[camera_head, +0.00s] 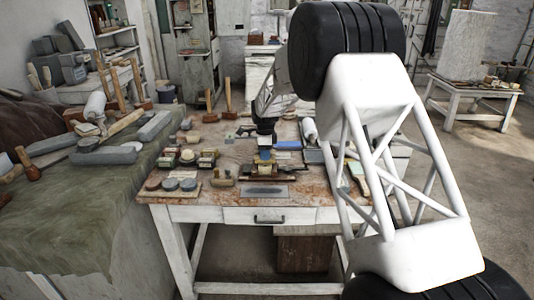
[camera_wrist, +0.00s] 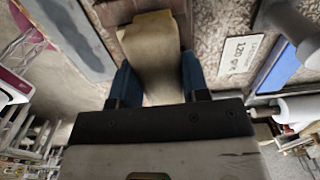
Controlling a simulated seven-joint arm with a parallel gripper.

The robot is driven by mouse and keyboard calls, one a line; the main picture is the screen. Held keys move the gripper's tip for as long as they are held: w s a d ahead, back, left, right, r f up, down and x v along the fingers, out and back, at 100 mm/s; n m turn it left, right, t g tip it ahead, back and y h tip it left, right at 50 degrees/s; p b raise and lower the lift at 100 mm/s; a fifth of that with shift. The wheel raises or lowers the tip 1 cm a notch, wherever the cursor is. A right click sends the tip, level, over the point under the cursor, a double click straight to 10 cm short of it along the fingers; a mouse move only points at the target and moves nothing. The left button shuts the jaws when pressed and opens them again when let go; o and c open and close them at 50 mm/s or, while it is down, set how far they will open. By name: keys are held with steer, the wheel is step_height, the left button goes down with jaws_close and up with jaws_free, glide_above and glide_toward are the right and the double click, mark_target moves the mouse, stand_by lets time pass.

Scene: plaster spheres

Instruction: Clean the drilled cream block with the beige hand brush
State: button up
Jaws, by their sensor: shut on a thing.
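My gripper (camera_head: 264,146) is over the middle of the workbench, pointing down. In the wrist view its two blue fingers (camera_wrist: 157,85) are shut on a beige, smooth-sided piece (camera_wrist: 155,55), which looks like the hand brush. Its lower part and any bristles are hidden from me. The piece reaches up past the fingertips over a brown surface (camera_wrist: 132,42). I cannot tell whether it touches that surface. The drilled cream block is too small or hidden to single out among the pale pieces on the bench in the head view.
The wooden workbench (camera_head: 300,190) is crowded with small blocks and tools. A grey flat plate (camera_head: 265,190) lies near its front edge.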

mark_target(257, 151)
steer(key=shift+a, duration=0.6)
steer(key=shift+a, duration=0.15)
steer(key=shift+a, duration=0.95)
steer(key=shift+d, duration=0.1)
steer(key=shift+d+r, duration=0.65)
steer(key=shift+d, duration=0.35)
steer(key=shift+f, duration=0.7)
stand_by(0.5)
steer(key=shift+d, duration=0.1)
